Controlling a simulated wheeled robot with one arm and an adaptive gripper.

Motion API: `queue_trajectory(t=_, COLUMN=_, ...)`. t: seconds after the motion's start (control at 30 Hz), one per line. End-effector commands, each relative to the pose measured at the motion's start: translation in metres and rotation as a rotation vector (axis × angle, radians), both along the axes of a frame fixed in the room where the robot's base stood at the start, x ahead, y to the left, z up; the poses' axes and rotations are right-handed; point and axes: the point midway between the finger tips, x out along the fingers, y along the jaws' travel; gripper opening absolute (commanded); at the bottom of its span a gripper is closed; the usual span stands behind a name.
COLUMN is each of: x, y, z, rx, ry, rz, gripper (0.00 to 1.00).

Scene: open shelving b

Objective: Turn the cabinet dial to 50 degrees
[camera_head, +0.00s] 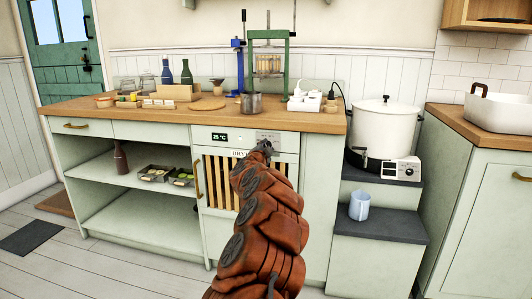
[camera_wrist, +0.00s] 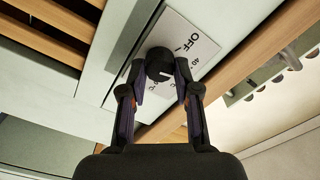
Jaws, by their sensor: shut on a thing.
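The cabinet dial (camera_wrist: 160,64) is a round black knob with a white pointer mark, on a pale plate printed with "OFF" and "40" in the wrist view. My gripper (camera_wrist: 159,80) has its two fingers on either side of the dial, shut on it. In the head view my gripper (camera_head: 265,146) reaches the dial panel (camera_head: 268,135) at the top right of the slatted dryer front (camera_head: 222,170) and hides the dial. A small display (camera_head: 220,136) on the left of that front reads about 25 °C.
The wooden counter (camera_head: 190,115) above carries bottles, a green press (camera_head: 268,60), a metal pot (camera_head: 251,103) and white cups. A white boiler (camera_head: 383,125) stands right of the cabinet, above a step with a blue jug (camera_head: 359,206). Open shelves are at left.

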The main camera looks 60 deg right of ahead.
Motion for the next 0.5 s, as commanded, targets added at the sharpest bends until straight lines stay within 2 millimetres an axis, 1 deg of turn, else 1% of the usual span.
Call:
queue_trajectory(t=0.03, x=-0.0001, y=0.0002, z=-0.0024, rx=0.014, ry=-0.044, rz=-0.001, gripper=0.00)
queue_trajectory(t=0.2, x=-0.0015, y=-0.0006, z=-0.0017, rx=0.068, ry=-0.196, rz=-0.004, gripper=0.00)
queue_trajectory(t=0.5, x=-0.0014, y=-0.0007, z=-0.0031, rx=0.154, ry=-0.419, rz=-0.002, gripper=0.00)
